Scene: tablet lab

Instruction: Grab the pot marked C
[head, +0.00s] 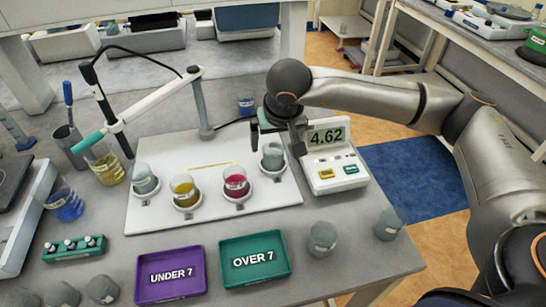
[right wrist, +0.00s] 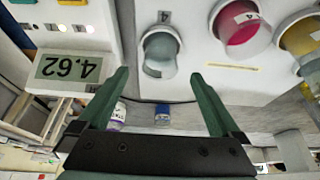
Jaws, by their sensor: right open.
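Four numbered places on the white board (head: 150,222) hold small pots: a grey one (head: 145,178), a yellow-filled one (head: 185,190), a red-filled one (head: 236,182) and a grey-clear one (head: 272,155) at the far right. I cannot read a letter C on any pot. My right gripper (head: 277,136) is open and empty, just behind the far-right pot. In the right wrist view, that pot (right wrist: 160,55) lies ahead, between the lines of the two green fingers (right wrist: 161,82), apart from them. My left gripper is not in view.
A display reading 4.62 (head: 327,137) stands right of the gripper. Purple (head: 170,276) and green (head: 255,261) trays lie in front. Grey pots (head: 322,238) (head: 389,223) stand to their right, others at lower left.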

